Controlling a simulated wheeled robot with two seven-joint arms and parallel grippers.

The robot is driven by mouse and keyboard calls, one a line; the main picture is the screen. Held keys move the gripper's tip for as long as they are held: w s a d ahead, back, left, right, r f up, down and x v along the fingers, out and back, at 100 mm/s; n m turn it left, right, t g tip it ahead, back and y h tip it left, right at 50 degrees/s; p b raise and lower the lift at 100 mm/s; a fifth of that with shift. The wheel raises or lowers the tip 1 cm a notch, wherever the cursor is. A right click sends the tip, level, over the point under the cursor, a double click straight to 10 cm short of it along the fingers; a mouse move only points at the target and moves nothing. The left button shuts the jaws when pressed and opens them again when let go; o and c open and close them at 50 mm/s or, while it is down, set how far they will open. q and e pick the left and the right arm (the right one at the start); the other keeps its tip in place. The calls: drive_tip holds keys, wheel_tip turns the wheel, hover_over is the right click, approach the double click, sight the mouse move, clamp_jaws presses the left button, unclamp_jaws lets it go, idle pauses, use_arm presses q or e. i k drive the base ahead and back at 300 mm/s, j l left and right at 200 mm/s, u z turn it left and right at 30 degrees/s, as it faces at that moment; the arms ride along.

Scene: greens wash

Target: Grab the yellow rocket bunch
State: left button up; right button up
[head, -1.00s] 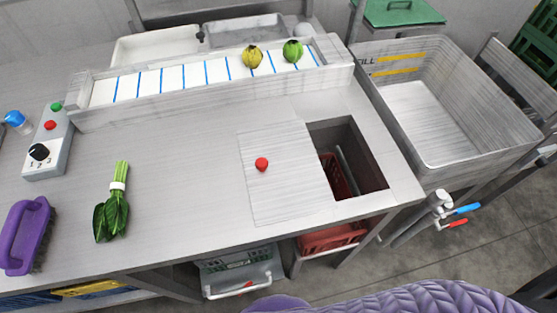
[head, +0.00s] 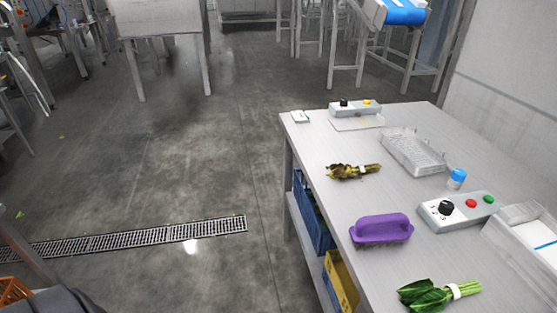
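A yellowish-brown leafy bunch (head: 345,171) with a white band lies on the left part of the steel table (head: 310,139), near its left edge. Its leaves point left and its stems point right. It looks like the yellow rocket bunch. A green leafy bunch (head: 425,296), also with a white band, lies nearer at the bottom of the head view. Neither of my grippers is in view.
A purple brush (head: 381,230) lies between the two bunches. A control box (head: 455,212), a blue-capped bottle (head: 457,178) and a clear tray (head: 412,151) stand to the right. A blue crate (head: 312,222) and yellow crate (head: 343,282) sit below. Open floor lies left of the table.

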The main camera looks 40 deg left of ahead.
sight(340, 172)
drive_tip(key=u, duration=0.65)
drive_tip(key=i+j+z, duration=0.6)
drive_tip(key=j, duration=0.3)
drive_tip(key=i+j+z, duration=0.2)
drive_tip(key=j, duration=0.15)
drive_tip(key=i+j+z, duration=0.2)
drive_tip(key=j, duration=0.2)
drive_tip(key=j+z, duration=0.2)
drive_tip(key=j, duration=0.15)
